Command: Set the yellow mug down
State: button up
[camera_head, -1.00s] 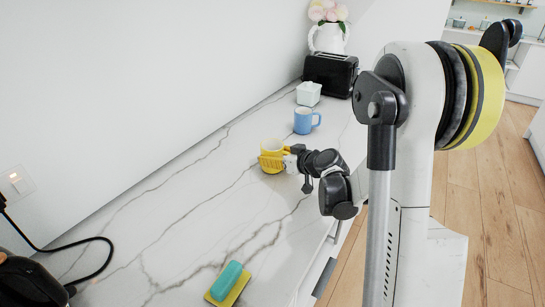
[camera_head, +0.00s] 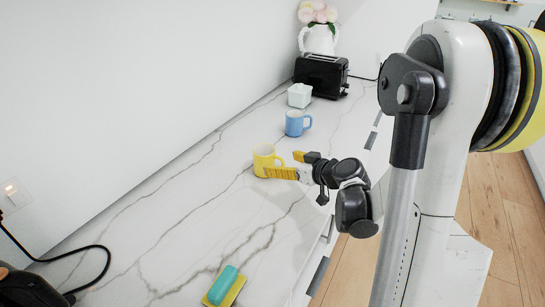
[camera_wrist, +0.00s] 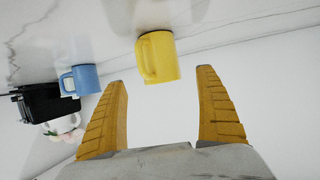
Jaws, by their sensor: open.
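The yellow mug (camera_head: 265,156) stands upright on the white marble counter (camera_head: 190,205). It also shows in the wrist view (camera_wrist: 160,56), beyond my fingertips, with its handle toward me. My gripper (camera_head: 280,164) is open, its yellow fingers spread at the right side of the mug. In the wrist view nothing lies between the fingers of my gripper (camera_wrist: 162,80). In the head view the near finger overlaps the lower part of the mug.
A blue mug (camera_head: 295,123), a white square container (camera_head: 300,96), a black toaster (camera_head: 321,74) and a white pitcher with flowers (camera_head: 319,40) stand farther back. A teal and yellow sponge (camera_head: 224,286) lies in front. The counter between sponge and yellow mug is clear.

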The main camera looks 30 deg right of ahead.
jog(key=s+a+r+g, duration=0.4)
jog(key=s+a, duration=0.5)
jog(key=a, duration=0.2)
jog(key=s+a+m+g+h, duration=0.1)
jog(key=s+a, duration=0.1)
jog(key=s, duration=0.5)
jog(key=s+a+r+m+g+h, duration=0.1)
jog(key=s+a, duration=0.2)
jog(key=s, duration=0.4)
jog(key=shift+r+h, duration=0.3)
jog(key=shift+h, duration=0.1)
